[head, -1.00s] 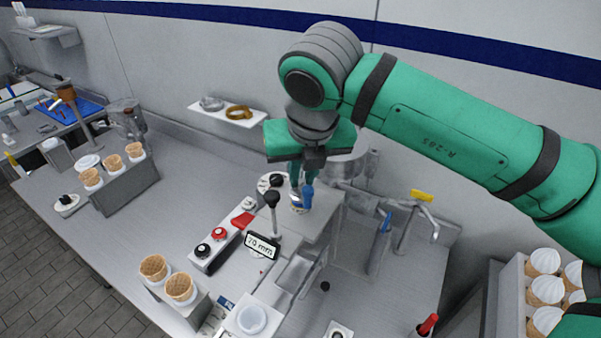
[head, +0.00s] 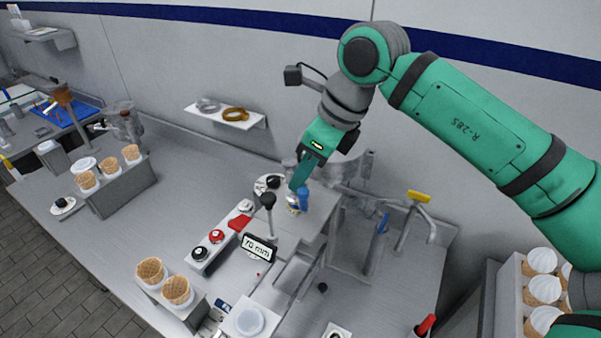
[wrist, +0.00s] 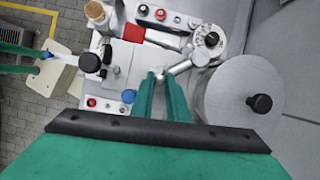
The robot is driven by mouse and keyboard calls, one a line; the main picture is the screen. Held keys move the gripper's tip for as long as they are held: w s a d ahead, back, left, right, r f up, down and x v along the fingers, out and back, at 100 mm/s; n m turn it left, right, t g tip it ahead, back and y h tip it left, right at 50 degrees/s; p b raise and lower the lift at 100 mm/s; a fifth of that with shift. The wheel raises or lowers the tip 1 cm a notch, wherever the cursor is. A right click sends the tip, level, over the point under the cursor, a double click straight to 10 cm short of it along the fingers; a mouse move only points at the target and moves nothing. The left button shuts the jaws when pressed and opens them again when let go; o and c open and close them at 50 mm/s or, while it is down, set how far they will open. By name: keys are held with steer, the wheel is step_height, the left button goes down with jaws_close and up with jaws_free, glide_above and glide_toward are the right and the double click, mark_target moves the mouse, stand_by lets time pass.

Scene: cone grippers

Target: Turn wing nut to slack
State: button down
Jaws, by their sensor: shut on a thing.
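My gripper (head: 296,186) points down at the grey machine block in the head view, with its wrist tilted. In the wrist view, my gripper's two green fingers (wrist: 160,78) are close together on a small silver piece (wrist: 159,73), apparently the wing nut. The fingers hide most of it, so its wings and angle cannot be made out. A blue knob (wrist: 128,96) is just left of the fingers; a blue part also shows beside the fingertips in the head view (head: 304,195).
A black ball-topped lever (head: 267,201) and a "70 mm" sign (head: 259,247) stand in front of the fingers. A round steel disc with a black knob (wrist: 259,103) lies at right in the wrist view. Cone holders (head: 116,187) stand at left. The counter's middle left is clear.

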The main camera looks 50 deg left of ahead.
steer(key=shift+w+f+n+g+h, duration=0.15)
steer(key=shift+n+g+h, duration=0.3)
steer(key=shift+n, duration=1.35)
steer(key=c, duration=1.7)
jaws_free()
steer(key=shift+a, duration=0.1)
steer(key=shift+c, duration=0.2)
steer(key=shift+w+r, duration=0.1)
steer(key=shift+r, duration=0.25)
steer(key=v, duration=1)
